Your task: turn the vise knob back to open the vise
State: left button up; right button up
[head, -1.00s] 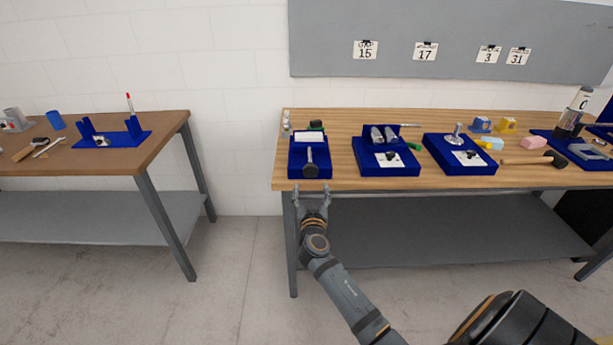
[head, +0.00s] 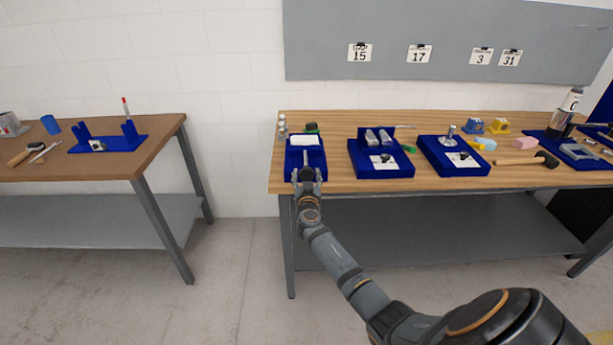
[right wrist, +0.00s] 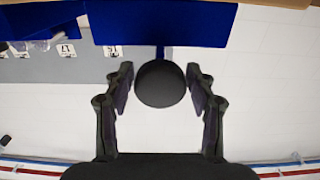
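The blue vise (head: 292,158) stands at the left end of the right-hand wooden table, with a white foam block (head: 304,140) in it. My right gripper (head: 307,180) is at the front of the vise, at the table's front edge. In the right wrist view, the round black knob (right wrist: 160,84) sits between the two fingers of my right gripper (right wrist: 160,92). The fingers are open, with a gap on each side of the knob. The vise body (right wrist: 185,22) shows upside down behind it. My left gripper is not in view.
Two more blue fixtures (head: 398,170) (head: 472,169) stand to the right of the vise. A hammer (head: 530,161) and small coloured blocks lie farther right. A separate brown table (head: 100,168) stands at the left, with open floor between the tables.

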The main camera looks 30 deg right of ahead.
jog(key=c, duration=0.7)
jog(key=shift+f+n, duration=0.1)
jog(key=shift+n, duration=0.3)
